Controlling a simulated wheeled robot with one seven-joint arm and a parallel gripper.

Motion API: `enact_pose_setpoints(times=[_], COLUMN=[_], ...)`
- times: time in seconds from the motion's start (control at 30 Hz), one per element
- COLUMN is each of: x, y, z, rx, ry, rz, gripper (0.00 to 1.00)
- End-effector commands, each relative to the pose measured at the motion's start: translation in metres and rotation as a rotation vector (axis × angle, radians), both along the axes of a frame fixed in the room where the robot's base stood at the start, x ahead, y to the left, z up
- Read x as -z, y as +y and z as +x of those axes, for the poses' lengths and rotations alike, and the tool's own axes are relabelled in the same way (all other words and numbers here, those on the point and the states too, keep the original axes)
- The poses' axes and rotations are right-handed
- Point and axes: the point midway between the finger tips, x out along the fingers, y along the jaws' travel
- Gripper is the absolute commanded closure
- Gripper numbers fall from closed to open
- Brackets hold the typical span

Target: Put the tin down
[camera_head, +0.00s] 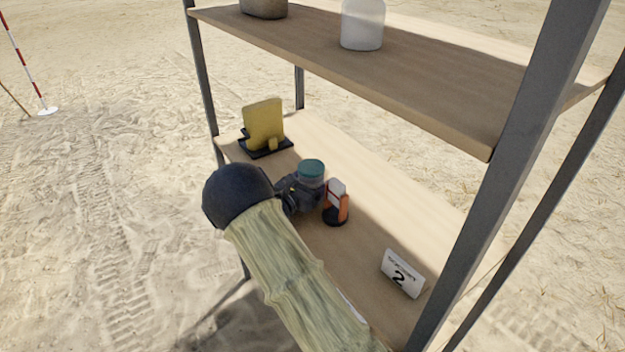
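A round tin with a teal top (312,168) shows at the middle of the lower shelf (365,225). My gripper (302,192) is dark and small in the head view, right at the tin, and covers its lower part. Its fingers cannot be made out clearly, so I cannot tell whether they are closed on the tin. I also cannot tell whether the tin's bottom touches the shelf. My arm, in a pale green sleeve with a black round joint, reaches in over the shelf's front edge.
An orange and white object with a black base (336,203) stands close right of my gripper. A yellow slab on a black stand (264,125) is behind left. A card marked 2 (402,273) is at right. The upper shelf (430,75) holds a white jar (362,25). Grey posts frame the rack.

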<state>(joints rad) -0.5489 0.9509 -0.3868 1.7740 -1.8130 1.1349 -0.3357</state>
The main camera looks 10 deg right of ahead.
Motion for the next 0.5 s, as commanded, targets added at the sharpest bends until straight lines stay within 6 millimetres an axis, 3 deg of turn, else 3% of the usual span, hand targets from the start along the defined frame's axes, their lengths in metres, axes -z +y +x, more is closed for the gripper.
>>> enact_pose_setpoints(times=[0.2,0.5], x=[-0.004,-0.001], y=[-0.002,0.035], z=[0.0,-0.027], rx=[0.003,-0.007], ry=[0.0,0.0], rz=[0.0,0.0], gripper=[0.27,0.27])
